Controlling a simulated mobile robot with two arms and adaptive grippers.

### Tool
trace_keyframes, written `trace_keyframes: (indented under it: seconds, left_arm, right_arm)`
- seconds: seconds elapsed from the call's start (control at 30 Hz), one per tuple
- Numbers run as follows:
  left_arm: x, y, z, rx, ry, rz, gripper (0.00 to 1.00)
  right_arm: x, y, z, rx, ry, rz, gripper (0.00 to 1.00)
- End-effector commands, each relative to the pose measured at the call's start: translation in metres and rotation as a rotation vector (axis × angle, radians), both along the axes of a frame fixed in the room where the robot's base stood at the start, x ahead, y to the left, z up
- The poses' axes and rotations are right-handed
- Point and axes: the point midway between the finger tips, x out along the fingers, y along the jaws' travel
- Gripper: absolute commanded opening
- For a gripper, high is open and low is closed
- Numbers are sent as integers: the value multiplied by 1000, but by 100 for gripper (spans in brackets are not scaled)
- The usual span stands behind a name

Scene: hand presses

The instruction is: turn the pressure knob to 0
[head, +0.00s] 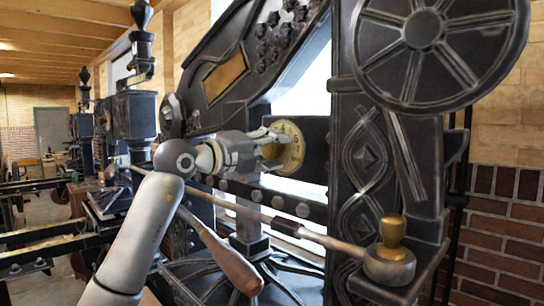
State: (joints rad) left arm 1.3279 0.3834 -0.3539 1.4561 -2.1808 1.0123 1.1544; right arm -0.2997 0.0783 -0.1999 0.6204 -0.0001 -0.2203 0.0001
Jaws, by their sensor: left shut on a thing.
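The pressure knob's brass dial (291,148) is set in a dark beam of the black iron press, near the middle of the head view. My left gripper (272,147) reaches in from the left and is shut on the knob at the dial's face. The fingers cover the knob and the left part of the dial. Some numerals show on the dial, but I cannot read the setting. My right gripper is not in view.
A long bar (300,230) crosses in front of the press to a round end with a brass-coloured handle (392,232). A wooden handle (228,262) slants below my left arm. A large spoked wheel (424,40) is at upper right. More presses stand at left.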

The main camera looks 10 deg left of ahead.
Motion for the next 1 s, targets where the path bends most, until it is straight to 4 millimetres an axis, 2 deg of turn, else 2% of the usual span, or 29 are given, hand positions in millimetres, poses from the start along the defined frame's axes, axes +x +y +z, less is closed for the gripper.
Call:
trace_keyframes:
  seconds: [0.6,1.0]
  left_arm:
    - [0,0,0,-482,319,0,21]
    - [0,0,1,-703,469,1,21]
  right_arm:
    - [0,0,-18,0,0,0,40]
    - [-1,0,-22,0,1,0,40]
